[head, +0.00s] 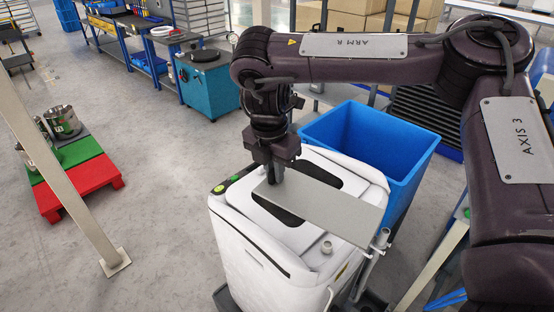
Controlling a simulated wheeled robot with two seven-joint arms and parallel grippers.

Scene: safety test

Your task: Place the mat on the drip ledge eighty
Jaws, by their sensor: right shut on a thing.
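A flat grey rectangular mat (325,214) is held level or nearly so in the head view, over the top of a white machine (250,228). My right gripper (273,183) points down and is shut on the mat near its left end. The mat's right end reaches past the machine's right edge. I cannot tell whether the mat touches the machine's top. No drip ledge can be told apart for sure. My left gripper is not in view.
A blue bin (365,140) stands right behind the machine. A red and green low platform (80,190) with metal pots (63,122) is at left, behind a slanted beige post (60,185). A teal cabinet (208,85) stands farther back. The floor (165,190) between is clear.

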